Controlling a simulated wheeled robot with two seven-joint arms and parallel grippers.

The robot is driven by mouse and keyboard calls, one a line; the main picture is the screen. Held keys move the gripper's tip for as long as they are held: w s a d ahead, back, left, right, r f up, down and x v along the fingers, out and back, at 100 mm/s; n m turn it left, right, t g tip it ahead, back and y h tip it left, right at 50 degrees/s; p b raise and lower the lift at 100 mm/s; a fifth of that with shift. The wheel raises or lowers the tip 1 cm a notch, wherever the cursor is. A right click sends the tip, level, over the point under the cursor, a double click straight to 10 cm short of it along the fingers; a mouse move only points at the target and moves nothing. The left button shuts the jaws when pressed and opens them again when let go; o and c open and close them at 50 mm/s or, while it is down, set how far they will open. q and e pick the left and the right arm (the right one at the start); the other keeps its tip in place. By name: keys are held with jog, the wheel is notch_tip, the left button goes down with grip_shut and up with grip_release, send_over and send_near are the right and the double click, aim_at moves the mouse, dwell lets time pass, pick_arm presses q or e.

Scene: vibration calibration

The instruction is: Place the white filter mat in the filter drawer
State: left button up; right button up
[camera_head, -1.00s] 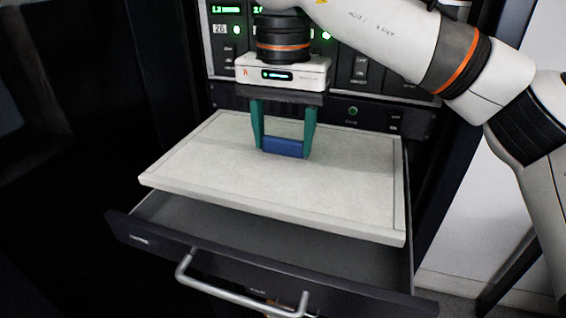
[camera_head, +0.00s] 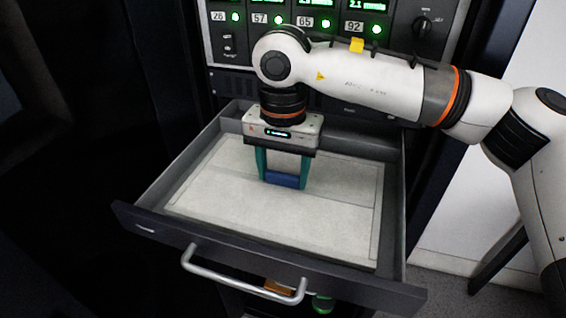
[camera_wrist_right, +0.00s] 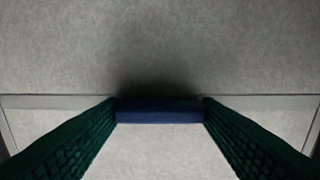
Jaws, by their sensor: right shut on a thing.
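The white filter mat (camera_head: 240,205) lies flat inside the open filter drawer (camera_head: 388,238), within its walls. In the head view I cannot tell if it touches the drawer floor. A blue grip (camera_head: 283,180) stands at the middle of the mat. My right gripper (camera_head: 284,178), with green fingers, points down and is shut on this blue grip. The right wrist view shows the blue grip (camera_wrist_right: 160,110) held between the two fingertips, with the pale mat (camera_wrist_right: 160,50) filling the picture around it. My left gripper is not in view.
The drawer's front panel carries a silver bar handle (camera_head: 240,280). Behind the drawer is a rack panel (camera_head: 228,45) with green displays, lamps and a knob. A narrow gap shows between mat and drawer walls. Dark space lies left; a white wall is at right.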

aim_at(282, 175)
jog(key=shift+f, duration=0.2)
jog(key=o, duration=1)
jog(key=shift+r, duration=0.1)
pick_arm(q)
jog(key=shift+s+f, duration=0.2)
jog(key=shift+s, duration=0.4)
pick_arm(e)
jog(key=shift+o, duration=0.2)
jog(key=shift+r, duration=0.25)
jog(key=shift+r+b, duration=0.3)
jog(key=shift+r, duration=0.1)
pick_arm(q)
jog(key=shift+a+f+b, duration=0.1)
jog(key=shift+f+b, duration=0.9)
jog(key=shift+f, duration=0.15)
pick_arm(e)
notch_tip(282, 175, up, 11)
